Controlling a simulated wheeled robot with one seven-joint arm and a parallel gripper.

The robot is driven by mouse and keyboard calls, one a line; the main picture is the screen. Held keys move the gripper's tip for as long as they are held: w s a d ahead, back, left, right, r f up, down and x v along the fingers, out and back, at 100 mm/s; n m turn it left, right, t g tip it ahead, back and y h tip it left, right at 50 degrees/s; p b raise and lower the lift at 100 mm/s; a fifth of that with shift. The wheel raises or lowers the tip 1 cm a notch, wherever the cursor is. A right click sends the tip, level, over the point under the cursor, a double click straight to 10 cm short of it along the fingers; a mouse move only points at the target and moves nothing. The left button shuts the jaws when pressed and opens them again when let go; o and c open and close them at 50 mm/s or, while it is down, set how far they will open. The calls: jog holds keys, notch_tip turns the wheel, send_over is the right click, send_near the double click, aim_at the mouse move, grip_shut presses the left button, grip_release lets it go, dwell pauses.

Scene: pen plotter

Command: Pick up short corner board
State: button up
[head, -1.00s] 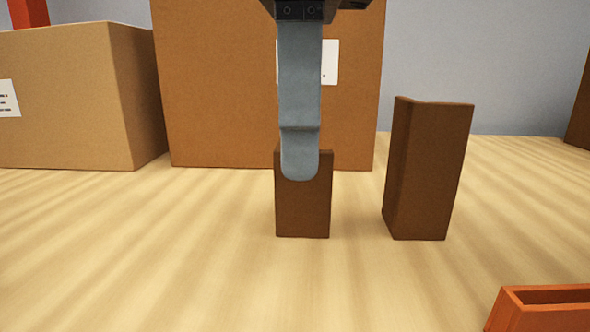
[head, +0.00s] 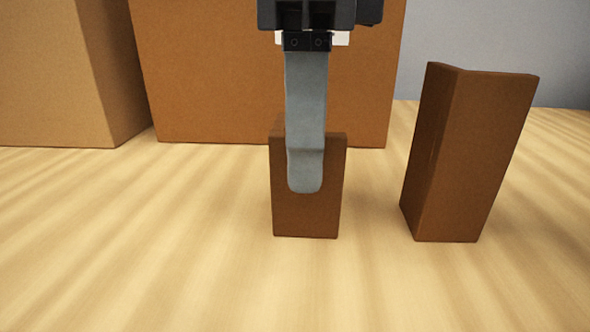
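The short corner board (head: 307,217) is a small brown upright piece standing on the wooden table, near the middle of the head view. The taller brown corner board (head: 470,160) stands to its right, apart from it. My gripper (head: 305,178) points down from above. One grey finger covers the upper middle of the short board's near face, its tip a little below mid-height. The other finger is hidden, so I cannot tell how far apart the fingers are or whether they touch the board. The short board's foot appears to rest on the table.
A large cardboard box (head: 210,80) stands behind the short board. Another, lighter box (head: 55,75) stands at the back left. The pale striped table (head: 150,240) is clear in front and to the left. A grey wall (head: 500,40) is behind.

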aim_at(306, 234)
jog(key=shift+s+f+p, duration=0.1)
jog(key=shift+f+p, duration=0.3)
jog(key=shift+f, duration=1.4)
grip_shut()
